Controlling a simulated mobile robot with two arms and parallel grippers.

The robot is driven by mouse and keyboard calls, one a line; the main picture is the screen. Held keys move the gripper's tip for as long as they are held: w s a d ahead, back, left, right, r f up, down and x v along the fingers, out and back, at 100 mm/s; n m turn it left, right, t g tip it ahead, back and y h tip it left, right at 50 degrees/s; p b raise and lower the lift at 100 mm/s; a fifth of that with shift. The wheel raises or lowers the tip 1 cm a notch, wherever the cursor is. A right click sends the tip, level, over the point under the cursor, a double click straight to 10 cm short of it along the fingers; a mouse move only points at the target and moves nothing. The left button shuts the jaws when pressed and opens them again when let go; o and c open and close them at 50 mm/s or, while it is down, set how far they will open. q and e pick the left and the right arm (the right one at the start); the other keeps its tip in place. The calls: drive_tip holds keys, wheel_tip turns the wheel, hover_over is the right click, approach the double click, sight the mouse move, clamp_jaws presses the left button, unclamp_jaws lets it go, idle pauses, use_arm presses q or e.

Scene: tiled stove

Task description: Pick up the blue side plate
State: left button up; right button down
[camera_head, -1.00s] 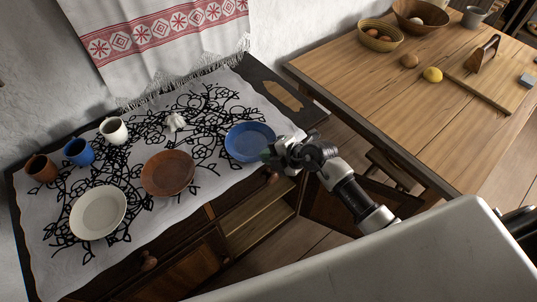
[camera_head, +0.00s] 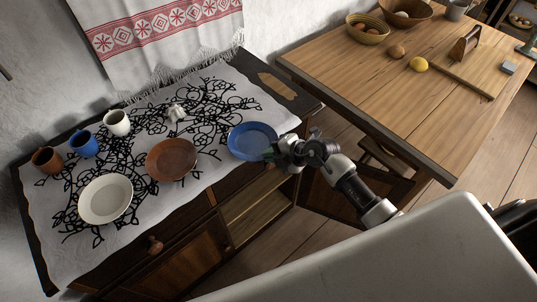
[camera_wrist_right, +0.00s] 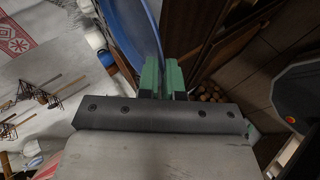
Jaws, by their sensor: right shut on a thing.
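The blue side plate (camera_head: 252,138) is at the right end of the patterned cloth, by the cabinet's front edge. My right gripper (camera_head: 270,152) is shut on the plate's near right rim. In the right wrist view, the plate's blue rim (camera_wrist_right: 132,32) runs down to the green fingers (camera_wrist_right: 161,72). Part of the rim is hidden behind the fingers. I cannot tell how far the plate is above the cloth. My left gripper is not in view.
A brown plate (camera_head: 171,160), a cream plate (camera_head: 105,199), and brown (camera_head: 46,160), blue (camera_head: 84,144) and white mugs (camera_head: 117,122) stand on the cloth (camera_head: 213,130). A wooden table (camera_head: 400,100) with bowls stands at the right. An open cabinet door (camera_head: 345,205) hangs below my right arm.

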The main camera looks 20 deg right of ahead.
drive_tip(key=c, duration=1.2)
unclamp_jaws()
drive_tip(key=v, duration=1.1)
drive_tip(key=shift+b, duration=0.45)
drive_tip(key=shift+f, duration=0.1)
